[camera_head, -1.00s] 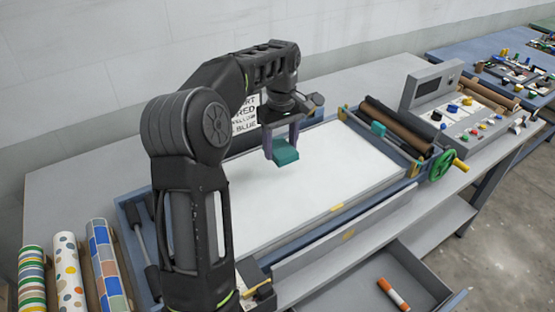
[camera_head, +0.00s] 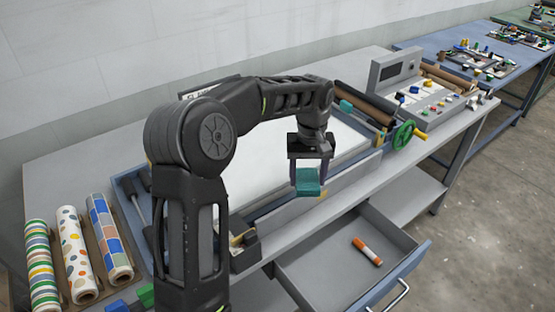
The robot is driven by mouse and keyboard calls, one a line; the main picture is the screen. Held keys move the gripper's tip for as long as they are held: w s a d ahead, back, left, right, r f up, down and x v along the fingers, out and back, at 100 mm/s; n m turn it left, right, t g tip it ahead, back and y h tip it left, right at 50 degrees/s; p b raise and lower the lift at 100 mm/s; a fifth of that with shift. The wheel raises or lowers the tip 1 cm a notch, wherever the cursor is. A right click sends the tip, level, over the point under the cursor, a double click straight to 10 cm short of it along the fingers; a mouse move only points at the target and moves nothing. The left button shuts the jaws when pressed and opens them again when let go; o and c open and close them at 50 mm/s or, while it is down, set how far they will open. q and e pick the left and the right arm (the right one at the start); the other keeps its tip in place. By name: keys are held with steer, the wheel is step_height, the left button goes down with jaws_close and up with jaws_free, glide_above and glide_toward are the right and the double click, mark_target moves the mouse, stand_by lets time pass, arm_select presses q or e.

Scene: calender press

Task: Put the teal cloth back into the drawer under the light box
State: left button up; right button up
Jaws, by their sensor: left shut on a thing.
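My left gripper (camera_head: 309,178) is shut on the teal cloth (camera_head: 308,188), a small folded block held between its two fingers. The gripper points down near the front edge of the light box, with the cloth in the air. The light box (camera_head: 262,150) has a white top, partly hidden behind my left arm. The drawer (camera_head: 325,268) below it is pulled open, to the lower right of the cloth. An orange and white marker-like stick (camera_head: 367,251) lies inside the drawer. My right gripper is not in view.
Patterned rolls (camera_head: 110,238) lie at the left. A green handwheel (camera_head: 403,134) and a grey control panel (camera_head: 437,97) stand at the right. A small container (camera_head: 243,249) sits by my left arm. The drawer floor is mostly clear.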

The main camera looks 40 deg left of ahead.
arm_select(q)
steer(key=d+f+m+b, duration=0.4)
steer(key=d+f+m, duration=0.3)
steer(key=d, duration=0.7)
steer(key=shift+s+f+m, duration=0.35)
steer(key=shift+f+m, duration=0.05)
steer(key=shift+f, duration=0.25)
steer(key=shift+d, duration=0.1)
